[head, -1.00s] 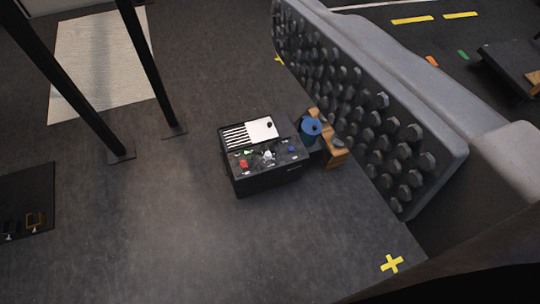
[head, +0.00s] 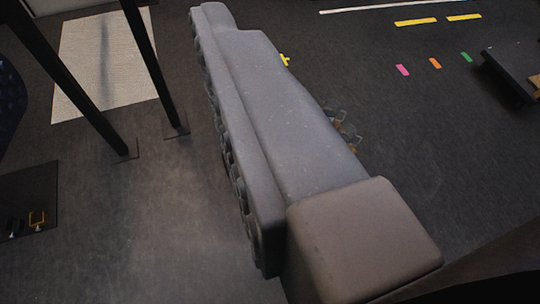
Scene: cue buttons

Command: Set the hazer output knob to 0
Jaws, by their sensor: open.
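The dark box with the knobs is hidden in the head view behind the grey finger of my gripper (head: 115,75), so the hazer output knob and its setting cannot be seen. This finger crosses the middle of the picture, its studded pad facing left. A dark, dotted shape at the left edge may be the other finger, mostly out of the picture. My gripper is open, with no object visible between the fingers. I cannot tell how far the finger is from the box.
Small brownish and bluish parts (head: 346,128) show past the finger's right edge. Two black posts (head: 155,65) stand at the upper left, by a pale mat (head: 85,62). A dark panel (head: 28,200) lies at the left. A low dark table (head: 512,72) stands at the right.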

